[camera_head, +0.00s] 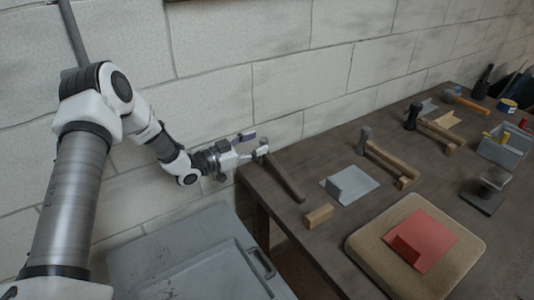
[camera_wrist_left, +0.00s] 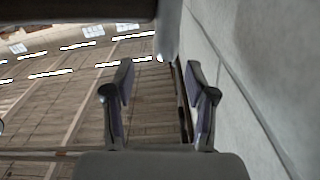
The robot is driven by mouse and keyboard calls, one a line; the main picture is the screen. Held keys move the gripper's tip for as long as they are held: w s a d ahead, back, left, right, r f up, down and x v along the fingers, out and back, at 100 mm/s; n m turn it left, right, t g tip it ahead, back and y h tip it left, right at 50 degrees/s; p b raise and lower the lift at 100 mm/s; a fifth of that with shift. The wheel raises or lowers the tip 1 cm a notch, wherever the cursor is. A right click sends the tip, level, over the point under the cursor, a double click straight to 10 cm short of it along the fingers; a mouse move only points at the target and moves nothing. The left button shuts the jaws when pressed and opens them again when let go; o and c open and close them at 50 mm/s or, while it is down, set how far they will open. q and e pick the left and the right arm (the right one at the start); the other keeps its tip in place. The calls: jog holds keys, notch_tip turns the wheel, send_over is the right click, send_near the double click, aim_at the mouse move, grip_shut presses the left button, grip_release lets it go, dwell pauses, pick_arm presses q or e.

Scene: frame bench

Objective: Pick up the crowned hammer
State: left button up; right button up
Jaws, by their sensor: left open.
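Several hammers lie on the dark workbench (camera_head: 335,235) in the head view. The nearest hammer (camera_head: 284,178) has a dark handle and lies at the bench's left end. Another hammer (camera_head: 366,140) has a dark upright head and a wooden handle, and a similar hammer (camera_head: 412,117) lies farther back. A further hammer (camera_head: 462,101) with a blue head is near the back. I cannot tell which one is crowned. My left gripper (camera_head: 248,146) is open beside the nearest hammer's head end; contact is unclear. Its fingers are apart in the left wrist view (camera_wrist_left: 160,100), with no hammer clearly visible between them.
A red piece (camera_head: 430,238) rests on a tan cushion (camera_head: 370,245). A grey plate (camera_head: 355,190), a wooden block (camera_head: 319,215) and a grey bin (camera_head: 500,152) are on the bench. A block wall (camera_head: 290,90) runs close behind. A grey case (camera_head: 180,255) stands left of the bench.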

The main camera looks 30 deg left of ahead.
aim_at(264, 140)
pick_arm(q)
jog(key=w, duration=0.2)
jog(key=w+d+f, duration=0.1)
jog(key=w, duration=0.1)
jog(key=shift+p, duration=0.3)
jog(key=shift+s+d+r, duration=0.15)
jog(key=shift+d+r, duration=0.05)
grip_shut()
jog(key=shift+r, duration=0.1)
